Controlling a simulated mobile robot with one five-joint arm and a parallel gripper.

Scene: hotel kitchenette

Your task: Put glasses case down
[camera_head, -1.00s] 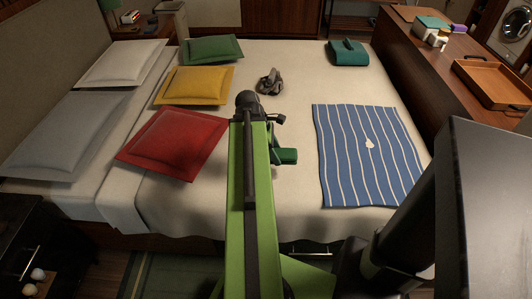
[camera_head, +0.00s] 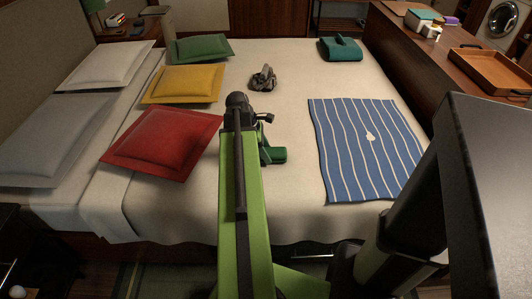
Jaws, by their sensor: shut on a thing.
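A dark green glasses case (camera_head: 274,156) shows just right of my lime-green arm, over the pale bed (camera_head: 285,205). My gripper (camera_head: 263,139) is shut on it, and the arm hides most of the jaws and part of the case. I cannot tell whether the case touches the bed cover or hangs just above it.
A blue striped cloth (camera_head: 365,165) with a small pale thing on it lies right of the case. A dark grey bundle (camera_head: 263,78) and a teal folded item (camera_head: 341,49) lie farther back. Red (camera_head: 163,143), yellow (camera_head: 183,84) and green (camera_head: 201,47) pillows lie left. Bed is clear around the case.

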